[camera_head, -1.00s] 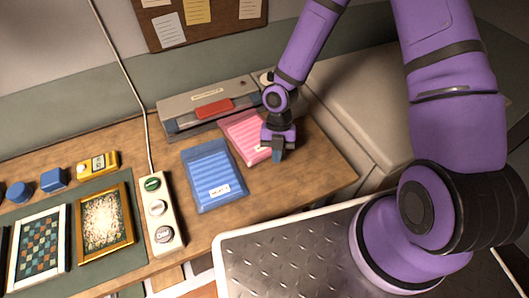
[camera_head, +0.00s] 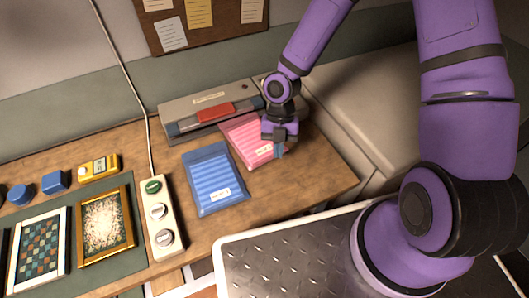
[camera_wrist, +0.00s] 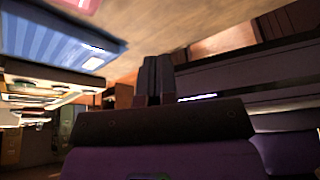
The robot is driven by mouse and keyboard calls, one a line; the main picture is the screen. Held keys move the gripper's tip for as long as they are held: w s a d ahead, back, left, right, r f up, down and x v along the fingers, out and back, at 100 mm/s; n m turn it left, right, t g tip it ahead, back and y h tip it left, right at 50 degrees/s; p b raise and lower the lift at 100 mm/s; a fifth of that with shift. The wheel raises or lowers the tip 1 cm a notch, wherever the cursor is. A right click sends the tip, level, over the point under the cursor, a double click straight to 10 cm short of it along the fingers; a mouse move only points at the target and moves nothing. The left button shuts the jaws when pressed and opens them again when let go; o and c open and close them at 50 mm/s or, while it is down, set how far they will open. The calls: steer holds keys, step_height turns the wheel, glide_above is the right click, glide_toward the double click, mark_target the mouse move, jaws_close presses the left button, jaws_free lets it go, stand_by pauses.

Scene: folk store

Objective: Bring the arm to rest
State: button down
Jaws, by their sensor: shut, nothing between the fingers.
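My purple arm reaches in from the right in the head view. My gripper (camera_head: 279,151) hangs over the wooden table at the right edge of the pink striped packet, pointing down. It is shut and empty. In the wrist view its dark fingers (camera_wrist: 154,80) are together, with nothing between them. The pink packet (camera_head: 246,138) lies on the table, partly hidden behind the gripper. A blue striped packet (camera_head: 213,178) lies to its left; it also shows at upper left in the wrist view (camera_wrist: 60,42).
A grey sealer-like device with a red handle (camera_head: 211,113) stands behind the packets. A button strip (camera_head: 158,212), framed pictures (camera_head: 106,222) and a yellow gadget (camera_head: 98,166) are at left. Bare wood (camera_head: 320,175) lies right of the gripper. A metal plate (camera_head: 300,255) is in front.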

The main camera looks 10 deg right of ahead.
steer(key=w+d+r+m+t+h, duration=0.1)
steer(key=d+r+m, duration=0.35)
steer(key=r, duration=0.25)
steer(key=d+r+m+t+h, duration=0.1)
steer(key=d+r+m+t, duration=0.15)
steer(key=r+m, duration=0.45)
steer(key=w+d+r+m+t+h, duration=0.1)
steer(key=d+r+m, duration=0.3)
steer(key=r, duration=0.4)
steer(key=s+d+r+m+t, duration=0.2)
steer(key=s+r+m, duration=0.5)
steer(key=r+m, duration=0.1)
steer(key=s+d+r+m+t+y, duration=0.1)
steer(key=s+d+r+m+t, duration=0.1)
steer(key=s+r+m, duration=0.6)
step_height(320, 180, up, 2)
steer(key=shift+r+m+t+y, duration=0.2)
steer(key=shift+m+t+y, duration=0.15)
steer(key=shift+t, duration=0.3)
steer(key=shift+w, duration=0.1)
